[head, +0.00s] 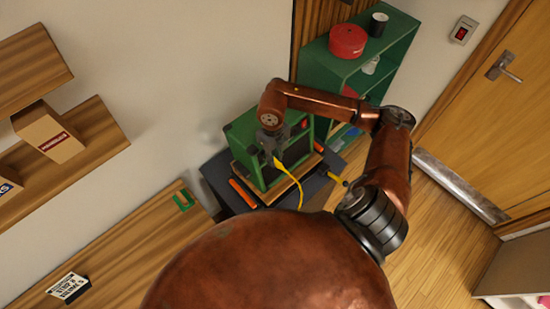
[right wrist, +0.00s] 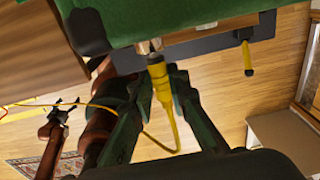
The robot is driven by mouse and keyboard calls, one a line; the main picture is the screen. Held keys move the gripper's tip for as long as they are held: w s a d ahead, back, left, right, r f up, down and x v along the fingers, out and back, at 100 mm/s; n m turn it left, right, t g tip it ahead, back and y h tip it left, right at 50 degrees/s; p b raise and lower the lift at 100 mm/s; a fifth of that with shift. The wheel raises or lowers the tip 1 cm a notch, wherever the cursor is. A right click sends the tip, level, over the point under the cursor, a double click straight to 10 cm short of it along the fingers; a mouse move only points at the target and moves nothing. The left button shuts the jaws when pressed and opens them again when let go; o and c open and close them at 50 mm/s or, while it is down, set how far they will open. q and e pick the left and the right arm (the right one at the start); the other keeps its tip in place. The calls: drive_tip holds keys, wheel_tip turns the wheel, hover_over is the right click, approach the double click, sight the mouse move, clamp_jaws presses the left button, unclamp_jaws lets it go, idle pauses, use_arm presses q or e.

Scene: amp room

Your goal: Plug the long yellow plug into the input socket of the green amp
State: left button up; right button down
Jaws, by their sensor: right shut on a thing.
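The green amp (head: 243,130) stands on a wooden board on a dark table; its underside edge fills the top of the right wrist view (right wrist: 200,18). My right gripper (head: 272,150) is at the amp's front, shut on a yellow plug (right wrist: 157,72). The plug's metal end (right wrist: 148,46) points at the amp and meets its edge in the wrist view; I cannot tell whether it sits in a socket. Its yellow cable (head: 300,190) hangs down. My left gripper (right wrist: 67,105) shows small in the wrist view, fingers apart, with a yellow cable passing near it.
Another yellow piece with a dark end (head: 338,180) sticks out at the dark table's (head: 225,190) edge. An orange rod (head: 243,193) lies beside the amp. A green shelf (head: 400,45) with a red tin (head: 347,41) stands behind. A wooden shelf (head: 150,235) is at left.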

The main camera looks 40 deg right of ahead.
drive_tip(key=shift+w, duration=0.2)
drive_tip(key=c, duration=1.8)
unclamp_jaws()
drive_tip(key=shift+o, duration=0.2)
wheel_tip(320, 180, up, 12)
drive_tip(key=shift+w, duration=0.3)
